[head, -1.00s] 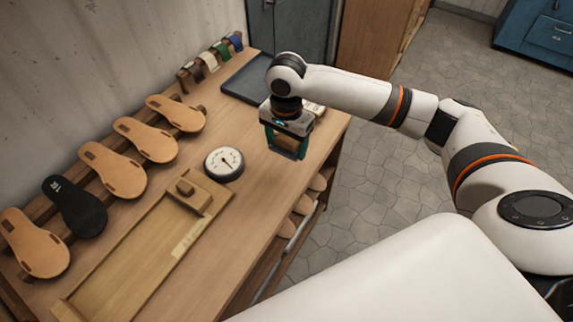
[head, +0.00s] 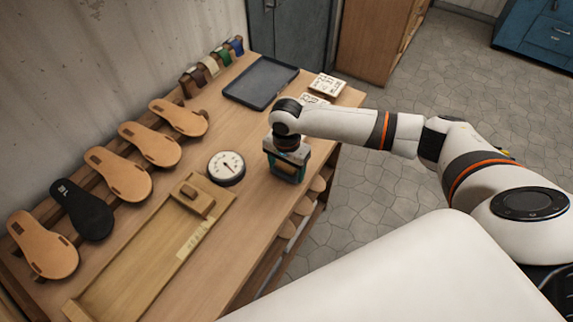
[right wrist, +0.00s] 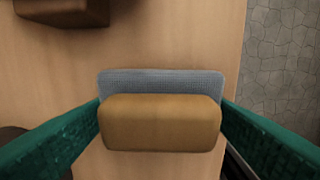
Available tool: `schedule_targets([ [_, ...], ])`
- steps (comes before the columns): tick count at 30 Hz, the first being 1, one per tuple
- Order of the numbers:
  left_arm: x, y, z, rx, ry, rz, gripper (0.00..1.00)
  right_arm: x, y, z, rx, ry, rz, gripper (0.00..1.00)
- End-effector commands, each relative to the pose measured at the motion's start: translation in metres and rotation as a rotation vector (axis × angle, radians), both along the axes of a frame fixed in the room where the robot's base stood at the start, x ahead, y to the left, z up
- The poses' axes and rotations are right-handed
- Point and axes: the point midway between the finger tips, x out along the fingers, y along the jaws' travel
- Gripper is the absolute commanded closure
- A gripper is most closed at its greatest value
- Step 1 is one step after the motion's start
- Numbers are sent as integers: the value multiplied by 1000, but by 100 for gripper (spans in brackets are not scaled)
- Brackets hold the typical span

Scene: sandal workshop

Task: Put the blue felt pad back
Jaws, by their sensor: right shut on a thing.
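My right gripper (head: 285,172) is over the workbench (head: 245,213), to the right of the round dial gauge. In the right wrist view its green fingers (right wrist: 160,130) are shut on the sides of a tan block (right wrist: 160,123). A grey-blue, woven-looking pad (right wrist: 160,78) shows along the far edge of this block and seems to be part of it; it is the only thing here like the blue felt pad. I cannot tell whether it touches the bench. My left gripper is not in view.
The dial gauge (head: 226,167) and a wooden jig (head: 150,255) are left of the gripper. A dark, empty-looking tray (head: 261,82) and white cards (head: 327,85) lie behind. Sandal soles (head: 118,175) and coloured straps (head: 212,66) line the wall side. The bench edge is close on the right.

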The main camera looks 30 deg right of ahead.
Motion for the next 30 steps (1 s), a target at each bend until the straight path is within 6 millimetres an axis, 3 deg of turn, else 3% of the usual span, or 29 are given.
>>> schedule_targets([
  [2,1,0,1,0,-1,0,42,0,0,-2,1,1,0,62],
  [3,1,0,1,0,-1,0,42,0,0,-3,1,1,0,25],
  [7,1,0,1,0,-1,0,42,0,0,-3,0,0,0,5],
  [17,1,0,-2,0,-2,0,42,0,0,-4,1,-1,0,5],
  [23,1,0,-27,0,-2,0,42,1,-1,-6,-1,-4,1,5],
  [24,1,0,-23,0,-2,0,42,2,0,10,4,-6,1,5],
  [30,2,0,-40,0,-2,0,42,5,-5,58,3,-7,0,5],
])
